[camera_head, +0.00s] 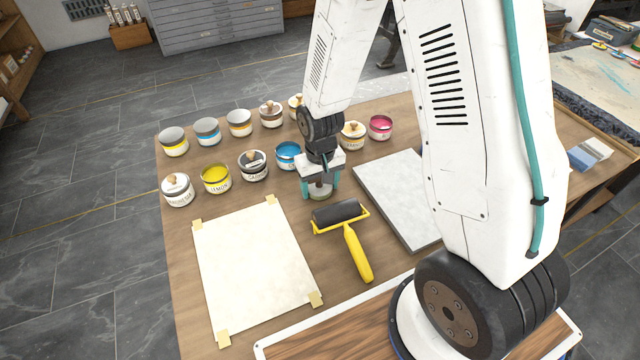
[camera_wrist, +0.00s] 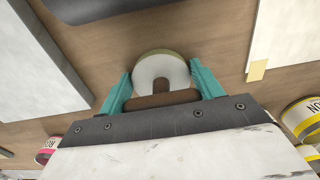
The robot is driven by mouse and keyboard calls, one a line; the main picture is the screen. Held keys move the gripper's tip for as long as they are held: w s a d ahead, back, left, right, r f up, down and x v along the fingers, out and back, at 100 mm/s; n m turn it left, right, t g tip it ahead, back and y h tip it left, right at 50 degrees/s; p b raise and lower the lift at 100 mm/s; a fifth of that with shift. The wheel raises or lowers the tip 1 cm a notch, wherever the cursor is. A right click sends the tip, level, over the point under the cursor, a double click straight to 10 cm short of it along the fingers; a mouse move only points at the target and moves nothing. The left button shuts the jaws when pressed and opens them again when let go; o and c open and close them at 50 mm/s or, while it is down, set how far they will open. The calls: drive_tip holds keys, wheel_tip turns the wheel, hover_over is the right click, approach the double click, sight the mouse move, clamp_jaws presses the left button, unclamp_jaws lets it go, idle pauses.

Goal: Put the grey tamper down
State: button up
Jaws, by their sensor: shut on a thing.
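My gripper (camera_head: 320,187) is over the brown table, between the blue tin and the black roller. Its teal fingers are shut on the grey tamper (camera_head: 320,193), which has a brown handle and a round pale grey base. In the wrist view the tamper (camera_wrist: 158,66) sits between the two fingers (camera_wrist: 161,84), its handle close to the palm. The base is low over the table, its underside is hidden, and I cannot tell whether it touches the wood.
A black roller with a yellow handle (camera_head: 355,250) lies just in front. A taped paper sheet (camera_head: 255,270) is at left, a grey slab (camera_head: 395,200) at right. Several tins, including a blue one (camera_head: 288,156) and a lemon one (camera_head: 215,180), stand in rows behind and left.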

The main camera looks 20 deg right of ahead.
drive_tip(key=shift+f, duration=0.2)
drive_tip(key=shift+s+f, duration=0.1)
drive_tip(key=o, duration=1.2)
drive_tip(key=shift+s+f, duration=0.1)
drive_tip(key=shift+s, duration=0.05)
drive_tip(key=shift+o, duration=0.4)
drive_tip(key=shift+w+r, duration=0.2)
drive_tip(key=shift+r, duration=0.2)
wheel_tip(320, 180, up, 12)
drive_tip(key=shift+r, duration=0.15)
drive_tip(key=s+d+r+t, duration=0.1)
drive_tip(key=s+d+r, duration=0.2)
drive_tip(key=s+r, duration=1.6)
drive_tip(key=s, duration=0.3)
drive_tip(key=shift+s+r, duration=0.2)
drive_tip(key=shift+s, duration=0.15)
